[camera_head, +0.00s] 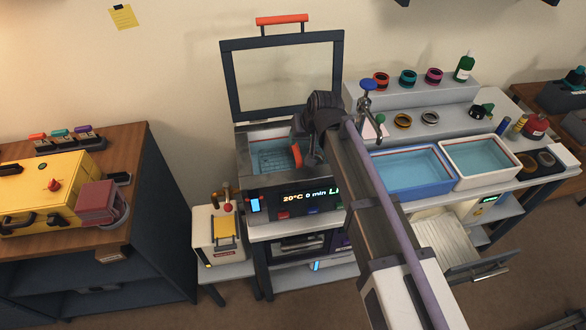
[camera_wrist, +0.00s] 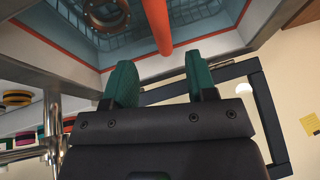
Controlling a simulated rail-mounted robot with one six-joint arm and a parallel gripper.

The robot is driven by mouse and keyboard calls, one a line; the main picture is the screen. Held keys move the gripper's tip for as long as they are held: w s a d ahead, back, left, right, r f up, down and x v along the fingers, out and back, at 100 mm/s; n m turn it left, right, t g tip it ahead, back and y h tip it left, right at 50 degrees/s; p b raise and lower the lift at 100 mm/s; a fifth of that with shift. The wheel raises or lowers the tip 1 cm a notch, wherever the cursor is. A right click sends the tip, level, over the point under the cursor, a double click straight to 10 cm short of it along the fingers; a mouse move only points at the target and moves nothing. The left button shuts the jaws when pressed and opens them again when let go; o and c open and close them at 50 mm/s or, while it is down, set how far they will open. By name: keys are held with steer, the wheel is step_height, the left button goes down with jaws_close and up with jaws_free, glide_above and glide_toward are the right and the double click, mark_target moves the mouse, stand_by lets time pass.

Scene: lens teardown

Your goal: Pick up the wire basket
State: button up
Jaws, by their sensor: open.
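The wire basket (camera_head: 272,160) sits in the water-filled tank of the cleaner (camera_head: 250,190), its lid raised. Its orange handle (camera_head: 297,155) stands up on the right, partly hidden by my arm. In the wrist view the basket mesh (camera_wrist: 200,12) lies inside the tank's orange rim, with a dark brownish ring (camera_wrist: 107,14) in it. The orange handle (camera_wrist: 164,28) ends just ahead of the gap between my teal fingertips. My gripper (camera_wrist: 162,72) is open and empty above the tank; contact with the handle cannot be made out.
The framed lid (camera_head: 282,78) stands open behind the tank. Blue (camera_head: 412,172) and white (camera_head: 480,160) water trays lie further right. A yellow case (camera_head: 40,190) is on the left cabinet.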

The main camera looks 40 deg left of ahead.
mark_target(297, 147)
steer(key=b+x, duration=0.1)
steer(key=x, duration=0.1)
steer(key=b+x, duration=0.2)
steer(key=x, duration=0.1)
steer(key=b+x, duration=0.2)
steer(key=shift+s+a+f, duration=0.1)
steer(key=shift+s+f, duration=0.1)
steer(key=shift+f, duration=0.15)
steer(key=shift+r, duration=0.25)
jaws_close()
